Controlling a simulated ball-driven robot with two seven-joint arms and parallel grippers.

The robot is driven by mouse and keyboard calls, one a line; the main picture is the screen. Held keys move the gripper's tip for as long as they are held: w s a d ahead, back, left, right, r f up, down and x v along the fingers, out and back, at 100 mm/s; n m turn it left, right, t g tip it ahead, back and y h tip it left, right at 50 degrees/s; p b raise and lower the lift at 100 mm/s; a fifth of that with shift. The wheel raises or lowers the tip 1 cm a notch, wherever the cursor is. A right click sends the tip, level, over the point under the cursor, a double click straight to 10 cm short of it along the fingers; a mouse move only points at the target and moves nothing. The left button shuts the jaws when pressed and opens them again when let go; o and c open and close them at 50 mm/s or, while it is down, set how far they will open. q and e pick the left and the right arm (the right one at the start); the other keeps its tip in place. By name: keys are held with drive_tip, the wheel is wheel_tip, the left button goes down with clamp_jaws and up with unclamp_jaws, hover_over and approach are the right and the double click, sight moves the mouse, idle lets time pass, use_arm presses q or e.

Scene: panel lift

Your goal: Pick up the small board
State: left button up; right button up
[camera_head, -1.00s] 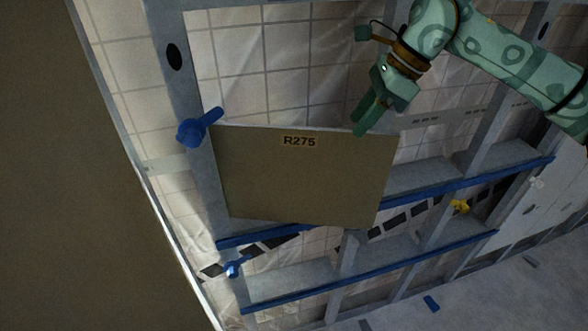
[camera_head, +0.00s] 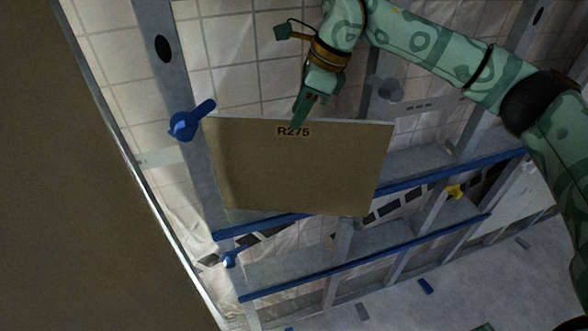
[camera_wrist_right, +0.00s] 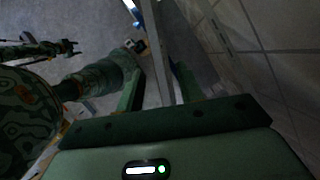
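The small board (camera_head: 300,175) is a flat tan panel marked R275. It leans slightly tilted against the metal frame, with its lower edge at the upper blue rail. My right gripper (camera_head: 302,112) points down at the board's top edge, by the label.
The metal frame has an upper blue rail (camera_head: 420,180) and a lower blue rail (camera_head: 370,258). A blue clamp (camera_head: 186,124) sits left of the board, and a yellow piece (camera_head: 454,191) to the right. A large brown panel (camera_head: 60,190) fills the left side. Small pieces lie on the floor.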

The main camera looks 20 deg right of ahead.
drive_tip(key=x, duration=0.3)
drive_tip(key=shift+w+a+f, duration=0.1)
drive_tip(key=shift+w+f, duration=0.05)
clamp_jaws()
idle(1.2)
